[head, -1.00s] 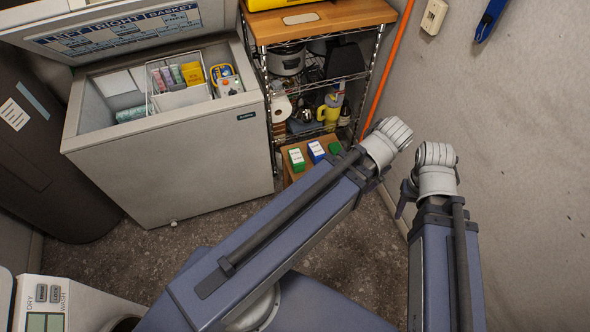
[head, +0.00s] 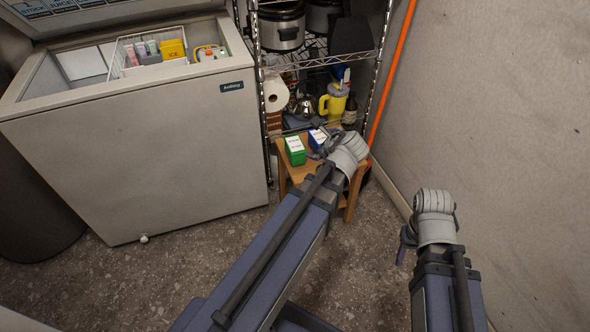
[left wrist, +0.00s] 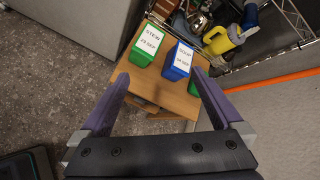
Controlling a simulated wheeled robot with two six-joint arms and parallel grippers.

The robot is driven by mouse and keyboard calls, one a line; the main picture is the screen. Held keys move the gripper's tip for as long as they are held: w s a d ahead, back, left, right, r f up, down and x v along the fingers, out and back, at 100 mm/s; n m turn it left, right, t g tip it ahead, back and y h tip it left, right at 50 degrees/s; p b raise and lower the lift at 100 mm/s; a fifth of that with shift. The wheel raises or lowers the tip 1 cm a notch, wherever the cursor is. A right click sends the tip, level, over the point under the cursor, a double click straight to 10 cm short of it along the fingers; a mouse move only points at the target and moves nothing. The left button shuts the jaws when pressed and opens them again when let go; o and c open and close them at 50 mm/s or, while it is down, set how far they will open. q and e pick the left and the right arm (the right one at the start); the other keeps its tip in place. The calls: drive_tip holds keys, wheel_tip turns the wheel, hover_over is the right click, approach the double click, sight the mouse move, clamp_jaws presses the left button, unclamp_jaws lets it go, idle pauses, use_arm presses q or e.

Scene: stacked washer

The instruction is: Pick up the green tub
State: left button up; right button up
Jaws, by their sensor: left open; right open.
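A green tub (head: 295,150) with a white label stands on a small wooden stool (head: 351,193). In the left wrist view this green tub (left wrist: 142,55) reads "STEW 23 SEP". A blue tub (head: 317,139) labelled SOUP stands right of it; it also shows in the left wrist view (left wrist: 179,66). A second green tub (left wrist: 200,80) shows right of the blue one, partly hidden by my finger; my arm hides it in the head view. My left gripper (left wrist: 163,80) is open and empty, its fingers short of the tubs. My right gripper (head: 406,243) is open and partly hidden.
A wire shelf (head: 320,63) behind the stool holds a yellow jug (head: 334,104), a paper roll (head: 275,94) and pots. An open chest freezer (head: 140,150) stands left. A wall with an orange pole (head: 392,75) bounds the right. Floor in front is bare.

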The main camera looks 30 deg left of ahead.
sight(296, 146)
use_arm(q)
drive_tip(key=w+a+f+m+b, duration=0.1)
drive_tip(key=a+f+m+b, duration=0.1)
drive_tip(key=f+b, duration=0.1)
drive_tip(key=w+a+f+m+t+y+b, duration=0.1)
drive_tip(key=a+f+m+b, duration=0.1)
drive_tip(key=b, duration=0.4)
drive_tip(key=w+a+f+m+t+y+b, duration=0.1)
drive_tip(key=a+f+m+b, duration=0.1)
drive_tip(key=f, duration=0.4)
drive_tip(key=shift+w+a+f+m+b, duration=0.15)
drive_tip(key=shift+a+b, duration=0.25)
drive_tip(key=shift+b, duration=0.2)
drive_tip(key=shift+w+a+m+b, duration=0.15)
drive_tip(key=shift+a+b, duration=0.25)
drive_tip(key=shift+b, duration=0.2)
drive_tip(key=shift+a+f+m+b, duration=0.25)
drive_tip(key=shift+a+m+b, duration=0.15)
drive_tip(key=shift+m+b, duration=0.15)
drive_tip(key=shift+w+t+y, duration=0.1)
drive_tip(key=shift+t+y, duration=0.2)
drive_tip(key=shift+a, duration=0.1)
drive_tip(key=shift+b+x, duration=1.35)
drive_tip(key=shift+x, duration=2.5)
drive_tip(key=shift+w+r, duration=0.1)
drive_tip(key=shift+c, duration=0.2)
clamp_jaws()
